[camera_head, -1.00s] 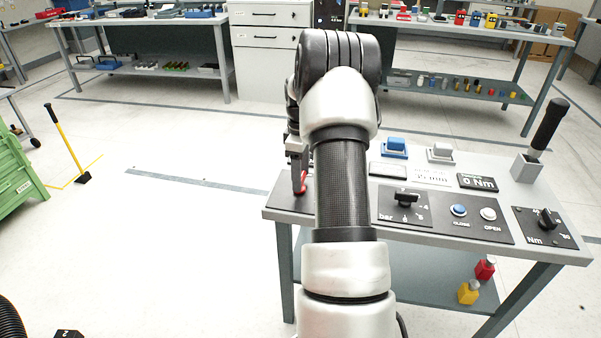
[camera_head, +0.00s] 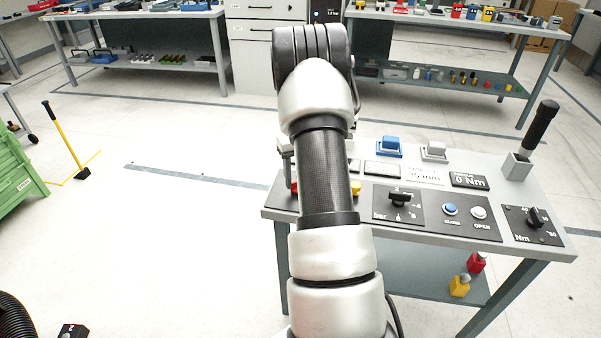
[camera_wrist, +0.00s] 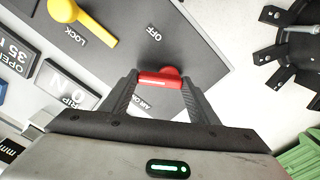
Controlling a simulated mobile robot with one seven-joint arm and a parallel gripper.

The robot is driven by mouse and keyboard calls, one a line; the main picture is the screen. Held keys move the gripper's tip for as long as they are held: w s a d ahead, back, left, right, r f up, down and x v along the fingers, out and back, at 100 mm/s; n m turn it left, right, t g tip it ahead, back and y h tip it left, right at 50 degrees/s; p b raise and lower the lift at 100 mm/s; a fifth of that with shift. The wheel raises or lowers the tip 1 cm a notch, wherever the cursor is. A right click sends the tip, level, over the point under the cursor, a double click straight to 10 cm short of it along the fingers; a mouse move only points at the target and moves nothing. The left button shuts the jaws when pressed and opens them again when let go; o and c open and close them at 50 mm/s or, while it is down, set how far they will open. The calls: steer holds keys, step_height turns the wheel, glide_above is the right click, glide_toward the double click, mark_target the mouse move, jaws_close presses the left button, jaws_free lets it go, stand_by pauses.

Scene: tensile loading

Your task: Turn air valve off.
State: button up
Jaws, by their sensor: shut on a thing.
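The red air valve handle (camera_wrist: 160,80) sits on a dark panel in the wrist view, with the word OFF (camera_wrist: 154,34) above it and a partly covered AIR ON label (camera_wrist: 147,103) below it. My gripper (camera_wrist: 162,88) is shut on the red handle, one finger at each end of it. In the head view only a small red part of the handle (camera_head: 295,187) shows left of my arm, which hides most of that panel. I cannot tell the handle's exact angle against the labels.
A yellow lever (camera_wrist: 95,20) marked LOCK is on the same panel. The bench (camera_head: 420,242) also carries a bar dial (camera_head: 399,198), a blue CLOSE button (camera_head: 450,209), an OPEN button (camera_head: 479,212), an Nm dial (camera_head: 535,217) and a tall black-handled lever (camera_head: 540,125).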

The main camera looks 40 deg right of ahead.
steer(key=m, duration=0.2)
steer(key=m+p, duration=0.1)
steer(key=m, duration=0.3)
steer(key=shift+s+a+m, duration=0.2)
steer(key=shift+s+m, duration=0.15)
steer(key=shift+m, duration=0.05)
stand_by(0.4)
steer(key=o, duration=1)
steer(key=shift+o, duration=0.2)
step_height(320, 180, up, 18)
steer(key=p, duration=0.3)
steer(key=shift+f, duration=0.25)
